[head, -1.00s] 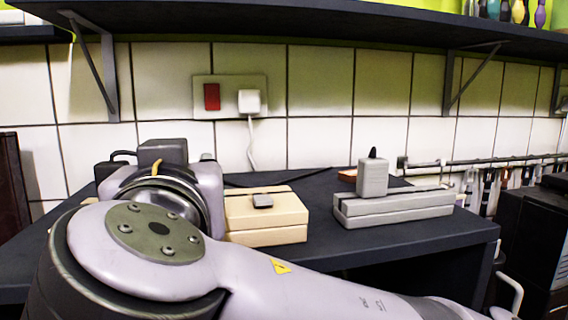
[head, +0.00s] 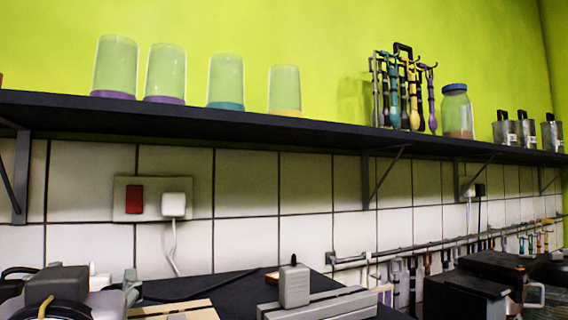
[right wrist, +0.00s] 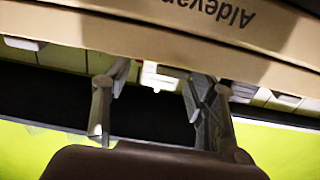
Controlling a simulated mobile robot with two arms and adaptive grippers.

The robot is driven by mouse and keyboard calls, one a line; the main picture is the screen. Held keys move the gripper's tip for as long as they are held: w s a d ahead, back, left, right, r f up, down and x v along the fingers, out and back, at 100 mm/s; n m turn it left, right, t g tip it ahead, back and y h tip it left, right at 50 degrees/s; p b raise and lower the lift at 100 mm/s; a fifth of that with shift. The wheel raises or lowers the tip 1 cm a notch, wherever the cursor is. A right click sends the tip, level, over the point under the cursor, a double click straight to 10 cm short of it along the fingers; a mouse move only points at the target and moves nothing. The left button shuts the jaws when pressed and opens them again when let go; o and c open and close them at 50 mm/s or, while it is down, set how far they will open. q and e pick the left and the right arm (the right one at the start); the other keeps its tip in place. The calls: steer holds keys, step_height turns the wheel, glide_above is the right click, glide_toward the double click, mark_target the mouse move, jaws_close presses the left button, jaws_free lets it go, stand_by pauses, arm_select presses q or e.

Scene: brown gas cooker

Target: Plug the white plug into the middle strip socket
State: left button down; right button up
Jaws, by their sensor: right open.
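A white plug (head: 173,204) sits in the wall socket plate beside a red switch, its white cord hanging down. A beige strip (head: 180,312) lies on the dark counter, mostly cut off by the lower edge. A grey strip (head: 335,306) lies to its right, with a grey plug (head: 294,284) standing upright on it. My right gripper (right wrist: 155,88) is open in the right wrist view, with no object clearly held. A small white shape (right wrist: 160,77) shows beyond its fingers; I cannot tell what it is. My left gripper is not in view.
A dark shelf (head: 250,122) with cups, a jar (head: 457,112) and hanging utensils runs above the counter. A rail (head: 440,245) with utensils is at right. In the right wrist view a brown surface with upside-down lettering (right wrist: 218,12) fills the top.

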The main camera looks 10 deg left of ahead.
step_height(320, 180, up, 20)
steer(key=p, duration=1.8)
steer(key=w+d, duration=0.6)
steer(key=d, duration=0.4)
steer(key=w+d+b, duration=0.1)
steer(key=w+d, duration=0.4)
steer(key=d, duration=0.4)
steer(key=shift+w+d+f, duration=0.3)
steer(key=shift+w+d, duration=0.1)
